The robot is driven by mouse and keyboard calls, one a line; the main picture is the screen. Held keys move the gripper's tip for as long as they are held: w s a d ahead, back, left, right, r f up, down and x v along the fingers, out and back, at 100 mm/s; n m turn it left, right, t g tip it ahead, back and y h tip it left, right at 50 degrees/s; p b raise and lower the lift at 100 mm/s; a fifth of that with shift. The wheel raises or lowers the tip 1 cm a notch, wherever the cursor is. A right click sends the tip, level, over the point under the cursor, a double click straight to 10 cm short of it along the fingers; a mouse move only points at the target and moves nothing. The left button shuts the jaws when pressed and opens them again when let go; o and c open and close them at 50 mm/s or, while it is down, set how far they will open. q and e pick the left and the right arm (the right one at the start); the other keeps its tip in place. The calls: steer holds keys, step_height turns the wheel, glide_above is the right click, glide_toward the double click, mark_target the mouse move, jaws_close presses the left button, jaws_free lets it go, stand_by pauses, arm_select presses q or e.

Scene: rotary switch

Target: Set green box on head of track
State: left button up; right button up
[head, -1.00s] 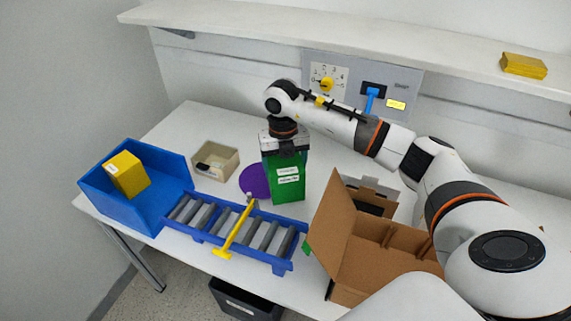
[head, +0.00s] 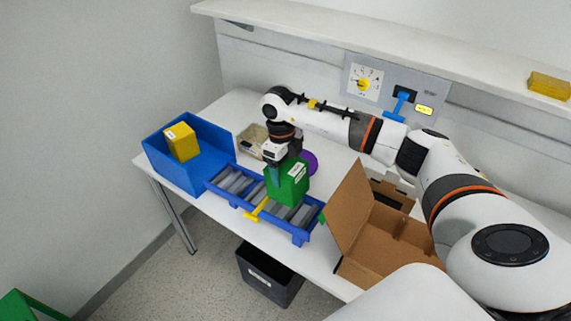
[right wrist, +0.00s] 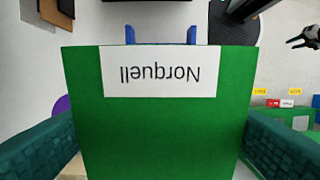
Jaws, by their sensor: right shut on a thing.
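My right gripper (head: 277,165) is shut on the green box (head: 290,183) and holds it over the middle of the blue roller track (head: 245,204). I cannot tell whether the box touches the rollers. In the right wrist view the green box (right wrist: 160,130) fills the space between the teal finger pads, its white "Norquell" label upside down.
A blue bin (head: 204,176) with a yellow box (head: 180,141) adjoins the track's left end. A beige tray (head: 252,139) and purple disc (head: 309,161) lie behind. An open cardboard box (head: 385,240) stands right. A dial panel (head: 364,84) is on the wall. A dark tub (head: 268,276) stands below.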

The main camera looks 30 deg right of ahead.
steer(key=shift+s+f+b, duration=0.15)
steer(key=shift+f+b, duration=0.3)
steer(key=shift+f, duration=0.5)
arm_select(q)
steer(key=shift+s+f+b, duration=0.2)
steer(key=shift+f+b, duration=0.3)
steer(key=shift+f, duration=0.25)
steer(key=shift+s+f+b, duration=0.2)
steer(key=shift+f+b, duration=0.3)
steer(key=shift+f, duration=0.2)
steer(key=shift+s+f+b, duration=0.2)
steer(key=shift+f+b, duration=0.3)
steer(key=shift+f, duration=0.25)
arm_select(e)
steer(key=shift+s+d+f, duration=0.1)
steer(key=shift+f, duration=0.95)
steer(key=shift+s+f, duration=0.1)
steer(key=shift+f, duration=0.95)
arm_select(q)
steer(key=shift+a, duration=0.1)
